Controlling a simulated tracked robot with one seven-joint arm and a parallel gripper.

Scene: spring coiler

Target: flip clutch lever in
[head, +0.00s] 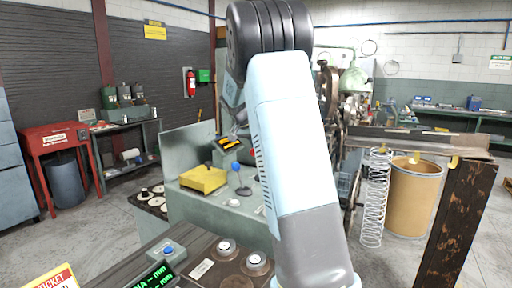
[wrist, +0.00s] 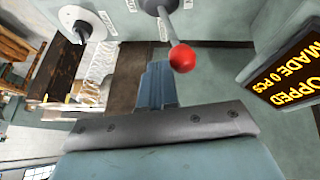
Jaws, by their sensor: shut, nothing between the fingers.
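A lever with a red ball knob (wrist: 182,58) fills the upper middle of the wrist view, its grey shaft rising to a round hub on the machine's green panel. No readable label shows whether it is the clutch lever. My gripper (wrist: 158,68) is shut and empty, its fingertips just left of the red knob in the picture; I cannot tell whether they touch it. In the head view my arm hides much of the machine, and my gripper (head: 240,128) shows small behind it. A blue-knobbed lever (head: 235,166) stands on the machine there, below my gripper in the picture.
A display (wrist: 292,72) reading "MADE 0 PCS" is close by at the right of the wrist view. A white dial (wrist: 83,22) is at upper left. In the head view, a yellow box (head: 203,179) sits beside the blue-knobbed lever, and a spring (head: 375,200) hangs by a brown drum (head: 413,199).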

